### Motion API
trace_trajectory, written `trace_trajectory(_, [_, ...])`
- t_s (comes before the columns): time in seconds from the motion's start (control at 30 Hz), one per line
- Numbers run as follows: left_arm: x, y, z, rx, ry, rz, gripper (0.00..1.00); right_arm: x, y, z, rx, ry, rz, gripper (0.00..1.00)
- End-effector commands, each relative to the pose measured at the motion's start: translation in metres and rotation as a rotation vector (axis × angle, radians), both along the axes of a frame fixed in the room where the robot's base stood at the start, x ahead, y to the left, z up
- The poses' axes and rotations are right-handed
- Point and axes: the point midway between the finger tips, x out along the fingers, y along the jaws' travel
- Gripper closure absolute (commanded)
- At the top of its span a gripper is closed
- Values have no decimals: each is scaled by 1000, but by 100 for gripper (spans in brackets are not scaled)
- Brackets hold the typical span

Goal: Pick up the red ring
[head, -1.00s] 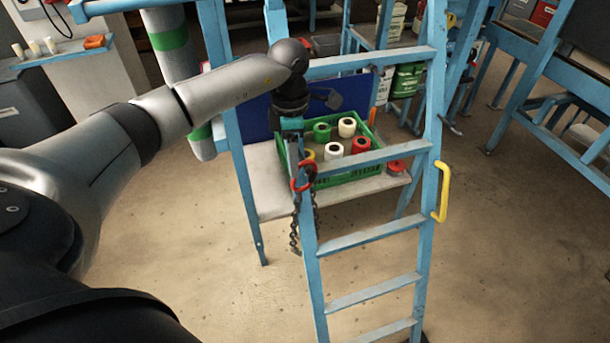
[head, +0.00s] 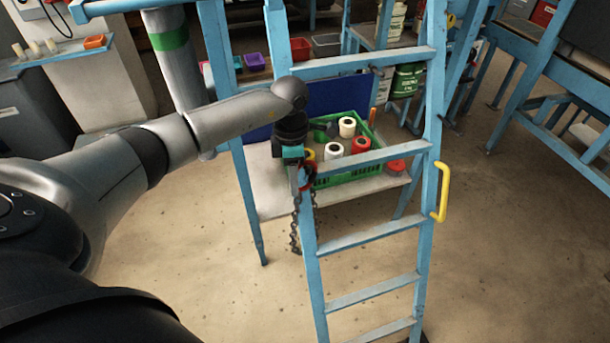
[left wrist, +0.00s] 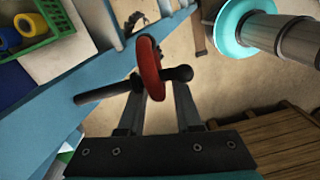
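The red ring (left wrist: 151,68) hangs on a dark peg (left wrist: 98,94) with a round knob at its end. In the head view the ring (head: 309,177) is at the ladder's left rail, partly hidden by my left gripper (head: 300,172). In the left wrist view my left gripper (left wrist: 160,90) is open. Its two fingers point at the ring, one on each side of it, with visible gaps. The ring looks unclamped. My right gripper is in neither view.
A blue ladder (head: 372,238) stands in front, with a dark chain (head: 296,222) hanging by its left rail. Behind it a green crate (head: 348,177) holds several coloured rolls. A yellow handle (head: 443,192) is on the right rail.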

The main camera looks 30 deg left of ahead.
Motion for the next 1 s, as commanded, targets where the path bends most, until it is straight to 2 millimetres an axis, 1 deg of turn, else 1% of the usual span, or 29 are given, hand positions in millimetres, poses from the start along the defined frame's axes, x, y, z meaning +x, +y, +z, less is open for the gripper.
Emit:
trace_trajectory(0.03, [0,0,0,0,0,0,73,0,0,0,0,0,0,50])
trace_trajectory(0.27, [0,0,0,0,0,0,99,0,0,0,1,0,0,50])
trace_trajectory(0.87, [0,0,1,0,-1,0,100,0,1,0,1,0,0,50])
trace_trajectory(1.0, [1,0,5,0,-2,0,100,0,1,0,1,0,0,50])
